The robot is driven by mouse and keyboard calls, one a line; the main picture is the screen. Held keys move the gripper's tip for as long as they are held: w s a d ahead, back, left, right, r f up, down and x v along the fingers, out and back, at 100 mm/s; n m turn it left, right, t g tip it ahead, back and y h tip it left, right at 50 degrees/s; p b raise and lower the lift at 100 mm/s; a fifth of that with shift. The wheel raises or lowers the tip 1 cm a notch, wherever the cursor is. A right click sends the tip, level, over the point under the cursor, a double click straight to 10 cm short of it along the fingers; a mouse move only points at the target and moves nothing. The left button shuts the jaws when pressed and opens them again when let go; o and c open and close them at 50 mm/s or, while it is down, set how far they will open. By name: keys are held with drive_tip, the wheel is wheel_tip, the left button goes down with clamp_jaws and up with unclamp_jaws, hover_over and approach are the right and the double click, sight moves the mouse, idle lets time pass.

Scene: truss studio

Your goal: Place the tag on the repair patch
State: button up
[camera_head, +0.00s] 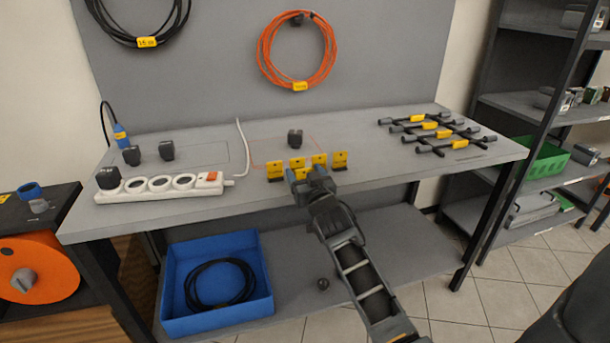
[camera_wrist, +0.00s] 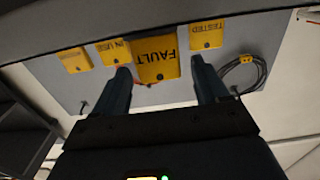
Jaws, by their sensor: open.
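Several yellow tags (camera_head: 275,168) stand in a row near the front edge of the grey workbench. In the wrist view the FAULT tag (camera_wrist: 157,57) lies between my two fingers, looking larger and nearer than its neighbours. The IN USE tag (camera_wrist: 114,52) and TESTED tag (camera_wrist: 207,35) are on either side. My gripper (camera_head: 308,173) is open at the row's front, its fingers (camera_wrist: 162,75) apart on either side of the FAULT tag; contact cannot be told. A thin red outline (camera_head: 262,147) behind the row may be the repair patch; a black plug-like block (camera_head: 295,137) stands there.
A white power strip (camera_head: 160,187) lies left, with black blocks (camera_head: 166,150) and a blue connector (camera_head: 120,135) behind. Several black bars with yellow labels (camera_head: 430,126) lie right. Orange cable (camera_head: 298,50) hangs behind. The front right of the bench is clear.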

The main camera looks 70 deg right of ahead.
drive_tip(key=shift+r, duration=0.15)
drive_tip(key=shift+s+a, duration=0.2)
drive_tip(key=s+a+f+n+t+y+b, duration=0.1)
drive_tip(key=s+a+n+y, duration=0.2)
drive_tip(key=s+a, duration=0.4)
drive_tip(key=s+a+f+n+t+y+b, duration=0.1)
drive_tip(key=s+a+y, duration=0.3)
drive_tip(key=a, duration=1.5)
drive_tip(key=s+a+f+n+t+y+b, duration=0.1)
drive_tip(key=s+a+n+y, duration=0.3)
drive_tip(key=s+a, duration=0.6)
drive_tip(key=a+f, duration=0.1)
drive_tip(key=a, duration=0.2)
drive_tip(key=shift+s+a+n+t+b, duration=0.15)
drive_tip(key=shift+s+n+t+b, duration=0.15)
drive_tip(key=shift+s, duration=0.1)
drive_tip(key=shift+o, duration=0.5)
drive_tip(key=s+a+r+n+y, duration=0.1)
drive_tip(key=s+a+r+y, duration=0.1)
drive_tip(key=s, duration=0.4)
drive_tip(key=shift+a+r+y, duration=0.4)
drive_tip(key=shift+a+r, duration=0.2)
drive_tip(key=shift+a, duration=0.2)
